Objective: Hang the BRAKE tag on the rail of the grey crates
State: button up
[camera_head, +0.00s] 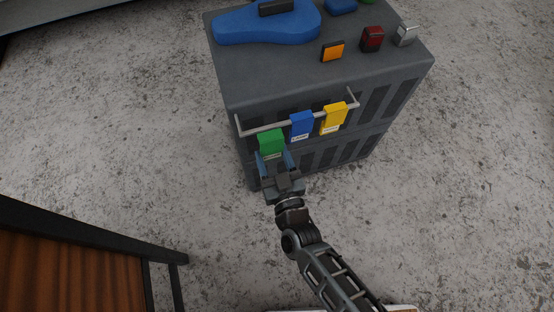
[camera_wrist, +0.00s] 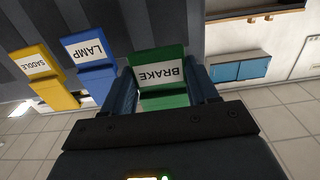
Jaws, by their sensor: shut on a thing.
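The green BRAKE tag (camera_head: 270,142) is at the left end of the rail on the front of the grey crates (camera_head: 234,98). Its label reads BRAKE in the wrist view (camera_wrist: 160,75), turned upside down. My gripper (camera_head: 274,163) is shut on the tag, with one finger on each side of it. The rail (camera_head: 264,128) runs across the upper crate's front. The tag's top is at the rail's height, but I cannot tell whether it bears on the rail.
A blue LAMP tag (camera_head: 301,125) and a yellow SADDLE tag (camera_head: 334,118) hang on the rail to the right. A blue case (camera_head: 262,28) and several small items lie on top of the crates. A wooden piece with a dark frame (camera_head: 70,262) stands at lower left.

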jog(key=shift+w+a+f+b, duration=0.2)
jog(key=shift+w+f+b, duration=0.1)
jog(key=shift+w+b, duration=0.35)
jog(key=shift+w+a+f+b, duration=0.25)
jog(key=shift+w+b, duration=0.15)
jog(key=shift+w, duration=0.3)
jog(key=shift+w+a+f+b, duration=0.15)
jog(key=shift+w+f+b, duration=0.15)
jog(key=shift+w+b, duration=0.35)
jog(key=o, duration=1.1)
jog(key=shift+c, duration=0.2)
jog(key=shift+p+v, duration=0.9)
jog(key=shift+v, duration=2.95)
jog(key=shift+d, duration=0.15)
